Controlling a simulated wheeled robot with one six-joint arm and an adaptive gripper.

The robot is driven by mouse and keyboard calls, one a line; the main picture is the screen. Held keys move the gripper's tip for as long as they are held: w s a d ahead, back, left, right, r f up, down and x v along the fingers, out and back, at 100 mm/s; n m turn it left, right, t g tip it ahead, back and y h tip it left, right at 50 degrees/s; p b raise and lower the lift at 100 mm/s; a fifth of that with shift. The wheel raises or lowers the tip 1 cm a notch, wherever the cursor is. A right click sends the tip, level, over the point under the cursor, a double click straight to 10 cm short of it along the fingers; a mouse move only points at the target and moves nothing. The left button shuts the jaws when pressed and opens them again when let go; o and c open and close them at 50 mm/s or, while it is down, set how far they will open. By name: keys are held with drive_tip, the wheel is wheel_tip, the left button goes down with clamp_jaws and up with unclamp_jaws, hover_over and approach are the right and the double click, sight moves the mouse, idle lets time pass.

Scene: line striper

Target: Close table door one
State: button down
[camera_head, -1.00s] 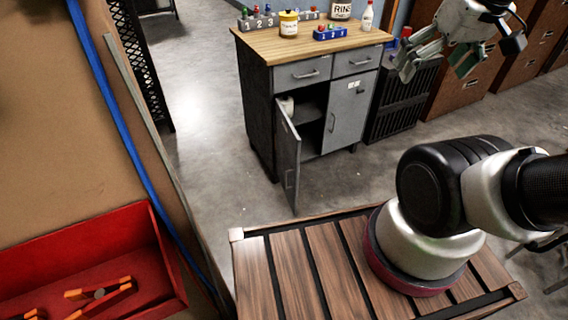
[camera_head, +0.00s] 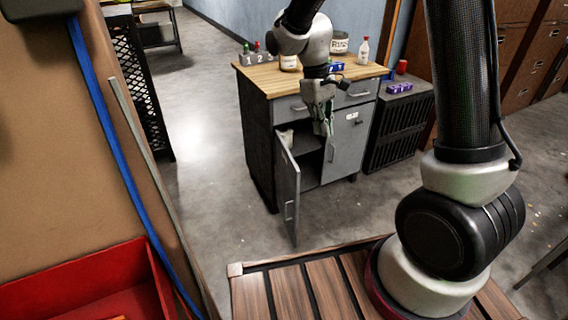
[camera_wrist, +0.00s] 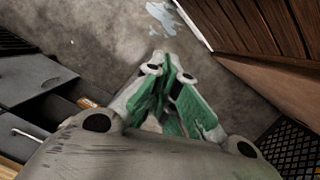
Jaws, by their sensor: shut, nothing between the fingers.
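The table (camera_head: 263,77) is a grey cabinet with a wooden top, two drawers and two lower doors. Its left door (camera_head: 287,190) stands open, swung out toward me, with a handle on its face. The right door (camera_head: 346,141) is closed. I cannot read which door is numbered one. My gripper (camera_head: 324,130) is shut and empty, pointing down in front of the cabinet, to the right of the open door and apart from it as far as I can tell. In the wrist view the green-padded fingers (camera_wrist: 172,75) meet over the floor; the grey cabinet (camera_wrist: 30,80) shows at the left.
Numbered blocks, jars and a white bottle (camera_head: 363,50) stand on the table top. A black crate (camera_head: 401,125) stands right of the cabinet. My wooden deck is in front. A red tray (camera_head: 95,285) and brown panel are at left. Floor between is clear.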

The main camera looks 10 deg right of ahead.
drive_tip(key=w+a+f+n+h, duration=0.1)
drive_tip(key=w+a+f+n, duration=0.35)
drive_tip(key=w+f, duration=0.4)
drive_tip(key=w+a+f+n+h, duration=0.1)
drive_tip(key=w+a+f+n, duration=0.3)
drive_tip(key=f, duration=0.8)
drive_tip(key=w+a+r+n+t, duration=0.15)
drive_tip(key=w+a+n, duration=0.25)
drive_tip(key=w, duration=0.5)
drive_tip(key=d+f, duration=0.6)
drive_tip(key=f, duration=0.4)
drive_tip(key=shift+d+t+y, duration=0.25)
drive_tip(key=shift+t+y, duration=0.1)
drive_tip(key=shift+y, duration=0.05)
drive_tip(key=shift+w+d, duration=0.1)
drive_tip(key=shift+d, duration=0.05)
